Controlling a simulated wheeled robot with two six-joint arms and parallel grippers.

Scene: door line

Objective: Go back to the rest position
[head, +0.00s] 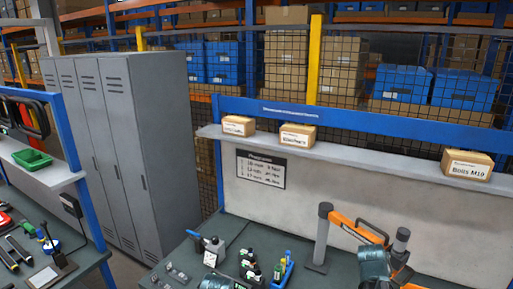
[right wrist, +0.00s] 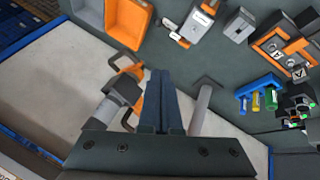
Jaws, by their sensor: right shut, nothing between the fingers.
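My right gripper (right wrist: 160,75) shows in the right wrist view. Its two dark blue fingers are pressed together with nothing between them. In that view they lie between an orange and grey tool (right wrist: 122,95) on the left and a grey post (right wrist: 205,98) on the right; I cannot tell how high they are above the bench. In the head view the orange and grey tool (head: 362,229) and the grey post (head: 322,235) are at the bottom right. My left gripper is out of view.
The green-grey bench (head: 185,262) holds several small bottles and a blue rack (head: 284,272). An orange bin (right wrist: 127,22) shows in the wrist view. Behind the bench are a pale panel (head: 395,215) and a shelf (head: 375,156) with cartons. Grey lockers (head: 150,140) stand left.

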